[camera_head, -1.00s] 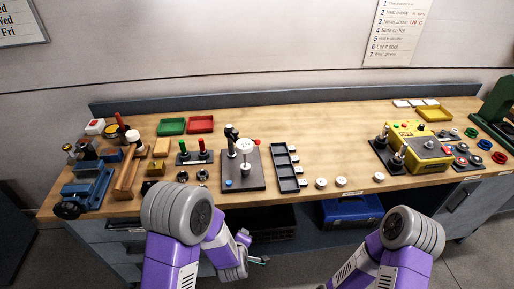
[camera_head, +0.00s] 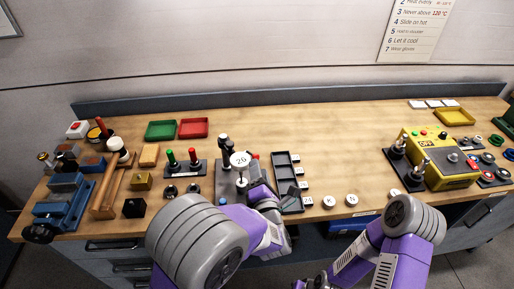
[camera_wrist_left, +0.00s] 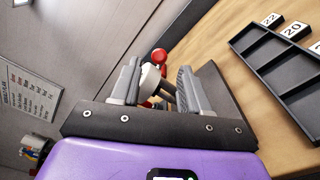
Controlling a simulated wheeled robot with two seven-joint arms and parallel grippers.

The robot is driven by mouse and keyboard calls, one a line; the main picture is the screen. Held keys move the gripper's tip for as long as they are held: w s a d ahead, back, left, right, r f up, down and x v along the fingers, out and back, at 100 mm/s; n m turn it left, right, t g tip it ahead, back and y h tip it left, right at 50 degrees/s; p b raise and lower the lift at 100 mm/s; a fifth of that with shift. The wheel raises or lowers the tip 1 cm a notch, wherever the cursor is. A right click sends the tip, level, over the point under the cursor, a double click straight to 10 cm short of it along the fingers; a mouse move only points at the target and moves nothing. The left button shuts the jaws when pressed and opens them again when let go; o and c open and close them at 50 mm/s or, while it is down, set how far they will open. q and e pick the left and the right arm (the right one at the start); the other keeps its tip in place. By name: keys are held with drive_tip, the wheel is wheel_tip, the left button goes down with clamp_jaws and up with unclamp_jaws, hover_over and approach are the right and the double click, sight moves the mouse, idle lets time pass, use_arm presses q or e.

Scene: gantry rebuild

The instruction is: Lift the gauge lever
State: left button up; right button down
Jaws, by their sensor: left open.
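The gauge, with a round white dial (camera_head: 240,160) reading about 20, stands on a dark base plate (camera_head: 226,178) at the middle of the bench. A red knob (camera_head: 256,157) shows just right of the dial, partly hidden. In the left wrist view a red ball knob (camera_wrist_left: 159,55) and the pale side of the dial (camera_wrist_left: 150,80) show between and beyond the fingers. My left gripper (camera_wrist_left: 160,82) is open around that line of sight; I cannot tell whether it touches the lever. My right gripper is not visible.
A dark slotted tray (camera_head: 281,160) with numbered white tags stands right of the gauge. Green and red levers (camera_head: 181,160) stand to its left. White round pieces (camera_head: 330,201) lie along the front edge. A yellow box (camera_head: 437,160) is at the right. The back middle of the bench is clear.

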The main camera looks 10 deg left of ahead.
use_arm(q)
drive_tip(key=shift+x, duration=3.15)
drive_tip(key=shift+a, duration=0.1)
clamp_jaws()
